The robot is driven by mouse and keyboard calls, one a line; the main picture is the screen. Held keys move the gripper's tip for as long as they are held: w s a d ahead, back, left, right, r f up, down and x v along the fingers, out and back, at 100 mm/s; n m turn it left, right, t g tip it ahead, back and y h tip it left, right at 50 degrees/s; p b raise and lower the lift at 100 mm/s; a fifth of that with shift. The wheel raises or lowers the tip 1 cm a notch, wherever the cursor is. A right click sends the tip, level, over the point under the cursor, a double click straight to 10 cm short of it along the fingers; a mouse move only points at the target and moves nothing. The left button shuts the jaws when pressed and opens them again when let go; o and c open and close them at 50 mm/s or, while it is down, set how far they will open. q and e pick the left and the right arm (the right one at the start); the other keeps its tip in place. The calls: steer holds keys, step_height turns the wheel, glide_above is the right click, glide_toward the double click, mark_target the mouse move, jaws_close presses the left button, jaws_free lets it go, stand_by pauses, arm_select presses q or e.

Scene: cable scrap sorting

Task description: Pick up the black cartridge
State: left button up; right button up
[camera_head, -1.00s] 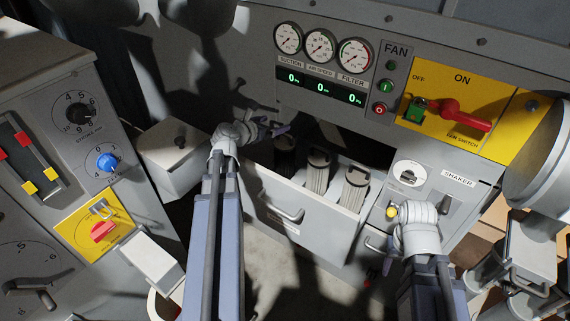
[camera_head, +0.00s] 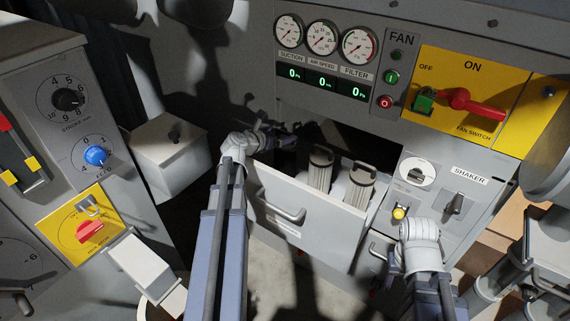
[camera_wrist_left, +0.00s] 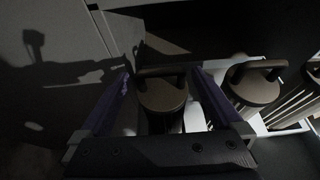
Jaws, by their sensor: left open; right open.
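In the left wrist view a dark cartridge (camera_wrist_left: 162,97) with a round top and a bar handle stands between the fingers of my left gripper (camera_wrist_left: 163,78). The fingers are apart, one on each side of its top; I cannot tell if they touch it. In the head view my left gripper (camera_head: 284,130) is over the left back of the open drawer (camera_head: 305,222), and the cartridge beneath it is hidden or lost in shadow. My right wrist (camera_head: 420,238) is in front of the shaker panel; its fingers are hidden.
Two pale pleated cartridges with dark tops, a middle one (camera_head: 320,170) and a right one (camera_head: 359,187), stand in the drawer close by. A grey lidded box (camera_head: 168,160) is left of the drawer. The fan panel (camera_head: 325,60) overhangs behind.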

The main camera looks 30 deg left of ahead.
mark_target(284, 133)
arm_select(q)
steer(key=b+x, duration=0.1)
steer(key=x, duration=0.2)
steer(key=shift+w+f, duration=0.15)
steer(key=shift+w, duration=0.15)
steer(key=shift+s, duration=0.1)
steer(key=shift+c, duration=0.5)
jaws_close()
